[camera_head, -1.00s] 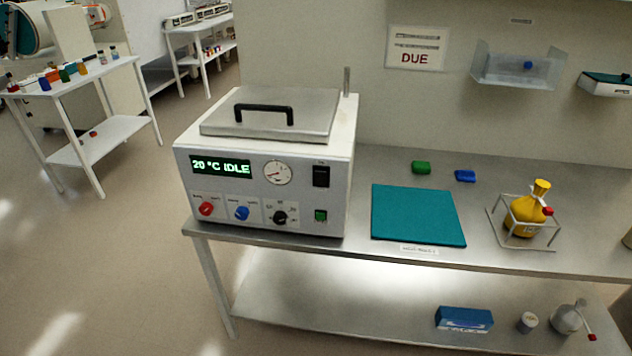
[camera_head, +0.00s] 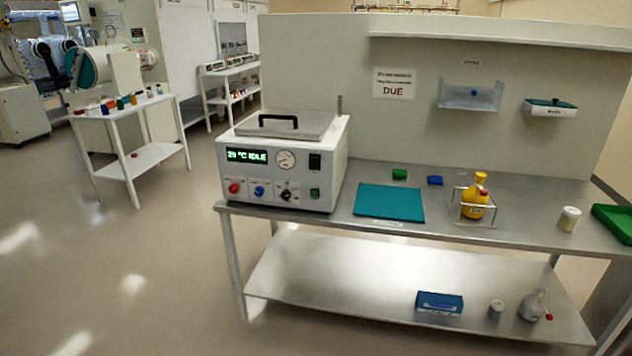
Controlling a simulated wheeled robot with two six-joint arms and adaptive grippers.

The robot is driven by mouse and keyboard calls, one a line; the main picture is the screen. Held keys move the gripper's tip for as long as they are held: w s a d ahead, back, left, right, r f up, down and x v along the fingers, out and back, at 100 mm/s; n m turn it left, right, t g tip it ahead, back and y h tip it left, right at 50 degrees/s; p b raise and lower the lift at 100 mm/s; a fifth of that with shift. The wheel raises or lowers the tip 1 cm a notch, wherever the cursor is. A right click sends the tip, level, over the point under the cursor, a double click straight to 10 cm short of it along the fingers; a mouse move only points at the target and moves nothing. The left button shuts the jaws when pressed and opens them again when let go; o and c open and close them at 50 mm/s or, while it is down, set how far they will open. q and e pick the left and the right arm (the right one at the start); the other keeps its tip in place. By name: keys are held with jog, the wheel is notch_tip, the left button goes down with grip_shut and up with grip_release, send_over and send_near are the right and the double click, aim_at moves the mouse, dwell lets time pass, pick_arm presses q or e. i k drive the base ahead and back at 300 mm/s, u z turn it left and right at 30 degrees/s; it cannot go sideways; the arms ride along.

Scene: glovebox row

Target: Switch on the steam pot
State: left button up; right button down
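The steam pot (camera_head: 282,163) is a white box with a closed grey lid and a black handle on top. It stands at the left end of a steel bench. Its green display (camera_head: 247,156) reads about 20 °C IDLE. Beside the display are a round gauge (camera_head: 285,160) and a black switch (camera_head: 315,161). Below are a red knob (camera_head: 234,188), a blue knob (camera_head: 259,191), a black dial (camera_head: 286,195) and a small green button or lamp (camera_head: 314,193). The switch's position is too small to tell. Neither of my grippers is in view.
The bench (camera_head: 395,235) also holds a teal mat (camera_head: 389,202), a yellow bottle in a wire frame (camera_head: 475,196), a white jar (camera_head: 568,218) and a green tray (camera_head: 614,222). The floor (camera_head: 150,270) in front is clear. A white side table (camera_head: 132,112) stands at the left.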

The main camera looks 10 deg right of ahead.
aim_at(314, 160)
jog(key=u, duration=0.85)
jog(key=i, duration=2.05)
jog(key=z, duration=0.9)
